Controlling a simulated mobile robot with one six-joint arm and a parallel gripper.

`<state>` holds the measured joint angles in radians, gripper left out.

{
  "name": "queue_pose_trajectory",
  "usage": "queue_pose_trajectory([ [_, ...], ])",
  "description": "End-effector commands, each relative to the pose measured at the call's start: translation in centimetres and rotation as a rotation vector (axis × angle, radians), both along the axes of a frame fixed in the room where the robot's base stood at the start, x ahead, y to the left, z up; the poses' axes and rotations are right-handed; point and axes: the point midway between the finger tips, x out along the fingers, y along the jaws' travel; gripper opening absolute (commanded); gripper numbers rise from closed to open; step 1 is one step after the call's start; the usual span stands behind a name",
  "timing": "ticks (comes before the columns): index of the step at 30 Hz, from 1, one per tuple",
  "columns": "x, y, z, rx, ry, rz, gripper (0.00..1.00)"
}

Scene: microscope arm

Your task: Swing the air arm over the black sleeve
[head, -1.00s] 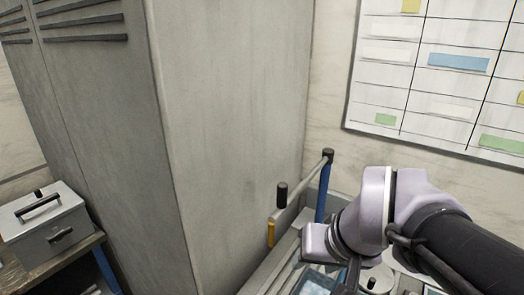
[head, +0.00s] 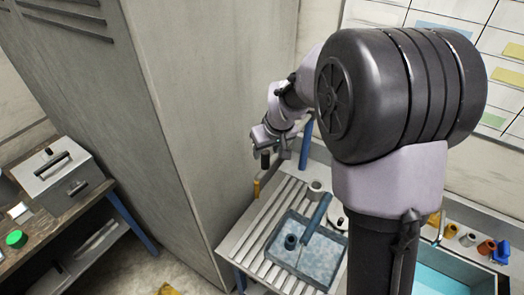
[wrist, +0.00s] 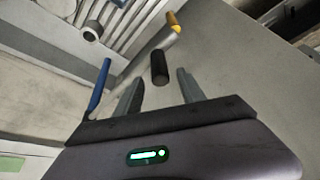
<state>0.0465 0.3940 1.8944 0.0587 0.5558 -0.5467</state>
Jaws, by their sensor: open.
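The air arm is a grey bar (wrist: 150,52) on a blue post (wrist: 99,84), with a black knob (wrist: 160,67) and a yellow nozzle (wrist: 173,21) at its free end. A dark, hollow upright cylinder (head: 290,242), likely the black sleeve, stands in a blue-grey tray (head: 270,258). My gripper (wrist: 159,80) is open, with the knob in line between its fingertips in the wrist view. I cannot tell whether the fingers reach around it.
A tall grey cabinet (head: 190,120) stands close left of the bench. Several small coloured parts and a blue basin (head: 440,272) are at right. My arm hides the bench's middle right.

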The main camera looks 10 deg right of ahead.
Motion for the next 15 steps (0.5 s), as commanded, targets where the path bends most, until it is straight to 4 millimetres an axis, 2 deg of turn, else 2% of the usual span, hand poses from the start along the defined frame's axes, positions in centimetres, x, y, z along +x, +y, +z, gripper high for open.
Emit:
queue_pose_trajectory([
  [3, 0.9, 0.2, -2.3, 0.0, 0.003, 0.0, 0.47],
  [6, 1.5, 0.3, -3.6, 0.001, 0.001, -0.001, 0.47],
  [15, 2.0, 0.4, -4.9, 0.001, -0.001, -0.001, 0.47],
])
